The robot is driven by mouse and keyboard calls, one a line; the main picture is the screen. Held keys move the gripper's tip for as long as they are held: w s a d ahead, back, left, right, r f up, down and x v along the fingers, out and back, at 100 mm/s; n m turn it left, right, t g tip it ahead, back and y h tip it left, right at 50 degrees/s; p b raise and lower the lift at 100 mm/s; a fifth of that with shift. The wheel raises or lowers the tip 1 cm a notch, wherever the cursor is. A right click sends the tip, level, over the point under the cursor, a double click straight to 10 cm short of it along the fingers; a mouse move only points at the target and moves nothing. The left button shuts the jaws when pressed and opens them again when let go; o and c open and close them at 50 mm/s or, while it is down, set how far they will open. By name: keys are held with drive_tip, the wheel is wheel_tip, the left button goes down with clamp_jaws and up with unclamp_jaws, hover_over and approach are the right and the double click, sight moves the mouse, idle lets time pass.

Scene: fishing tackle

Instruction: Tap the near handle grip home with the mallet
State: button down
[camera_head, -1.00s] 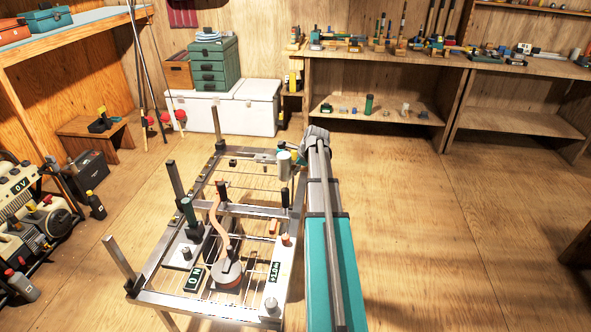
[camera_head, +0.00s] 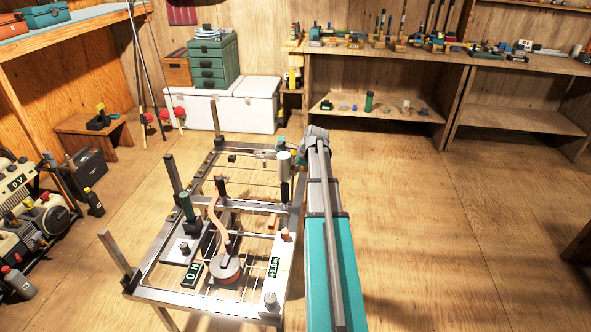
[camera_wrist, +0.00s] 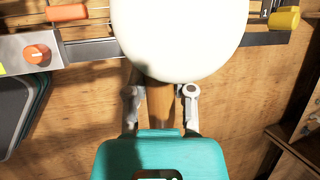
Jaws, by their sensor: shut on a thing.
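The mallet (camera_wrist: 180,35) shows in the wrist view as a large pale round head on a wooden handle. My gripper (camera_wrist: 161,106) is shut on that handle, a finger on each side. In the head view the mallet's pale head (camera_head: 285,160) is upright near the metal frame's right side. A dark upright grip (camera_head: 285,191) shows just below the head; I cannot tell whether they touch. A dark green upright grip (camera_head: 187,208) stands on the frame's left side. I cannot tell for sure which is the near handle grip. The mallet head hides part of the frame in the wrist view.
The metal frame (camera_head: 150,292) has upright posts, a round copper-coloured piece (camera_head: 226,270) and an orange knob (camera_wrist: 37,54). A white chest (camera_head: 245,108) and shelves (camera_head: 400,126) stand behind. Machinery (camera_head: 22,215) stands at left. The floor at right is clear.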

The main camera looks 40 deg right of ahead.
wheel_tip(320, 180, down, 4)
drive_tip(key=b, duration=0.3)
drive_tip(key=shift+r+p, duration=2.2)
drive_tip(key=shift+r, duration=0.1)
drive_tip(key=shift+r, duration=0.2)
drive_tip(key=shift+f, duration=0.15)
drive_tip(key=shift+f+b, duration=0.35)
drive_tip(key=shift+f, duration=0.1)
drive_tip(key=shift+r, duration=0.15)
idle(0.7)
